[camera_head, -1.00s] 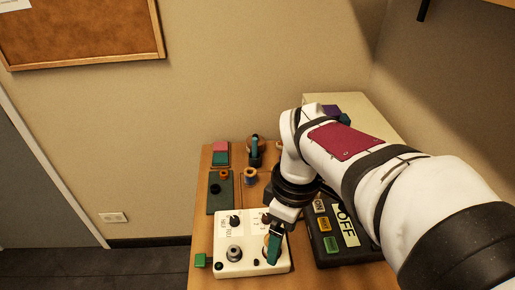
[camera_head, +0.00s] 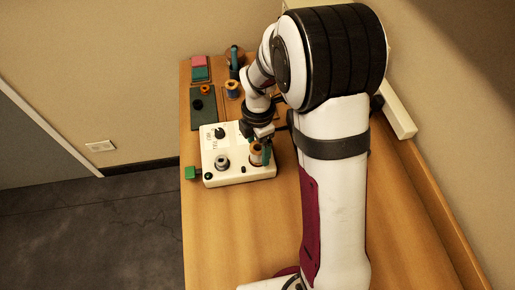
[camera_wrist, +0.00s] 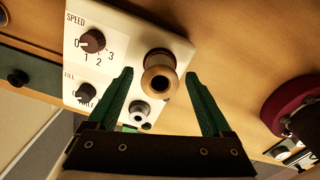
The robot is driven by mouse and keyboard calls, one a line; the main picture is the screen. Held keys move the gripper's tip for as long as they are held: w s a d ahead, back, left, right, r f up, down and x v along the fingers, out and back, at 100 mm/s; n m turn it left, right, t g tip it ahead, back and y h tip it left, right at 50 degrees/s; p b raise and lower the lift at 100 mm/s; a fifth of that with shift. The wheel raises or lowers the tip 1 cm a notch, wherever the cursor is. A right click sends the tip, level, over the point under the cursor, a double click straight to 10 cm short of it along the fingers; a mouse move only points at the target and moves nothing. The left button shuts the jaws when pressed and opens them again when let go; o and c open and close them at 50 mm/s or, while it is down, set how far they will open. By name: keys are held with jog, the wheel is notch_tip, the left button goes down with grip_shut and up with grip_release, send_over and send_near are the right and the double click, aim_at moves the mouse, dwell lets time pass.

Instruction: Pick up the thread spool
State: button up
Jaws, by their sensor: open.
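A brownish-orange thread spool (camera_head: 256,158) stands on the right part of a white control box (camera_head: 238,174) in the head view. In the head view my gripper (camera_head: 262,148) is over the box's right side and partly hides the spool.
A metal post (camera_head: 222,163) stands left of the spool, near a black dial (camera_head: 219,133). A green block (camera_head: 191,173) sits at the box's left side. Behind are a blue-and-orange spool (camera_head: 232,90) and a dark green board (camera_head: 203,108). Table in front of the box is clear.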

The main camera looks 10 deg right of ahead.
jog(key=shift+f, duration=0.55)
grip_shut()
jog(key=shift+r, duration=0.1)
